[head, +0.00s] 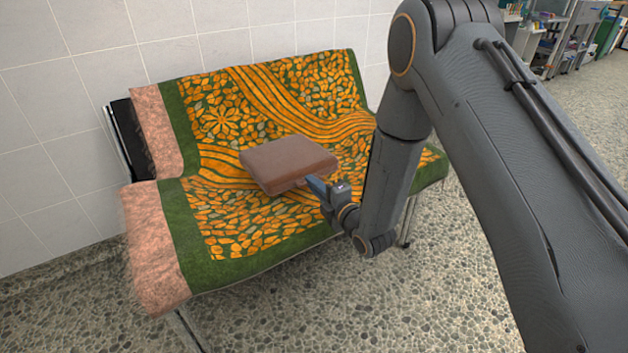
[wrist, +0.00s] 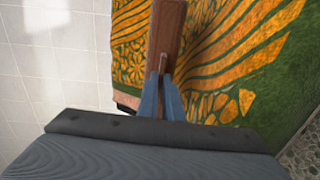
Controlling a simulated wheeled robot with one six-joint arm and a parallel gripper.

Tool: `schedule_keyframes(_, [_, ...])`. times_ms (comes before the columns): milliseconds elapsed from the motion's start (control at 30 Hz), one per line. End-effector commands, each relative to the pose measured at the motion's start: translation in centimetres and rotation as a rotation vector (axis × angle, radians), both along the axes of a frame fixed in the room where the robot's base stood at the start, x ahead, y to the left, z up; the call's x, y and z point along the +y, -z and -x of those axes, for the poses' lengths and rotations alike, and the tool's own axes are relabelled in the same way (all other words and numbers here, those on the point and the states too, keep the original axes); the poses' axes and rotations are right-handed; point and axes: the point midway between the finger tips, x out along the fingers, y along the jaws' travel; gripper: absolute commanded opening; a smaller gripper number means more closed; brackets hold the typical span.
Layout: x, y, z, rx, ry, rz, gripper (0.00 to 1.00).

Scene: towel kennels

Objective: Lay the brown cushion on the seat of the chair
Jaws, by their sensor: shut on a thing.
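The brown cushion (head: 287,164) is a flat, boxy block over the middle of the seat in the head view. My gripper (head: 316,186) is shut on its near right edge. In the wrist view the blue fingers of my gripper (wrist: 163,82) pinch the brown cushion (wrist: 167,28), which shows edge-on as a narrow strip. The chair (head: 128,140) is a wide bench-like seat, mostly covered by an orange and green patterned towel (head: 250,225) with pink ends. The cushion looks nearly level; I cannot tell whether it touches the towel-covered seat or hangs just above it.
A tiled wall (head: 50,130) stands directly behind the chair. Pebbled floor (head: 330,310) is open in front and to the right. Shelves with items (head: 565,40) stand far back at the right. The towel-covered backrest rises behind the cushion.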

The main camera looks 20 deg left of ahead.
Motion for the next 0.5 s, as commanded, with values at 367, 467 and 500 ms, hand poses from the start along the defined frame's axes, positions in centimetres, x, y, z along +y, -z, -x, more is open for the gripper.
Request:
schedule_keyframes(367, [-0.3,3.9,0.2,-0.001,0.000,-0.001,0.00])
schedule_keyframes(467, [-0.3,4.4,0.3,-0.001,0.000,-0.001,0.00])
schedule_keyframes(500, [-0.3,4.5,0.3,-0.001,0.000,-0.002,0.00])
